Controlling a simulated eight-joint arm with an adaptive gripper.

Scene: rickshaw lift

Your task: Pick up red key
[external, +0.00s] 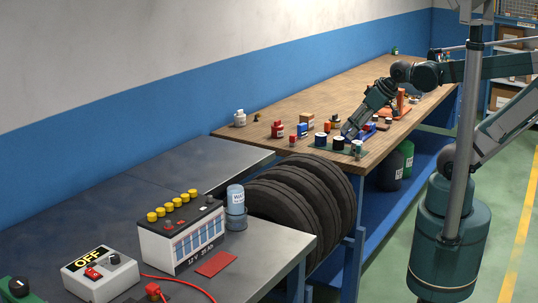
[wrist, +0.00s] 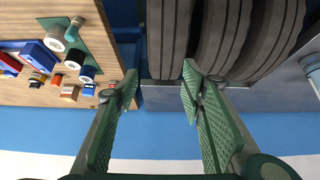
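I cannot make out a clear key shape. A small red part (external: 93,273) sits on top of the grey box marked OFF (external: 97,287) at the lower left of the external view; I cannot tell whether it is the red key. My gripper (external: 350,130) is over the near edge of the wooden bench, well away from that box. In the wrist view its two green fingers (wrist: 159,76) are spread apart with nothing between them. The box is not in the wrist view.
A battery (external: 181,239) with yellow caps, a blue-white can (external: 236,200) and a flat red piece (external: 216,263) are on the grey table. Black tyres (external: 300,200) stand between the tables. Several small cans and blocks crowd the wooden bench (external: 330,92) near my gripper.

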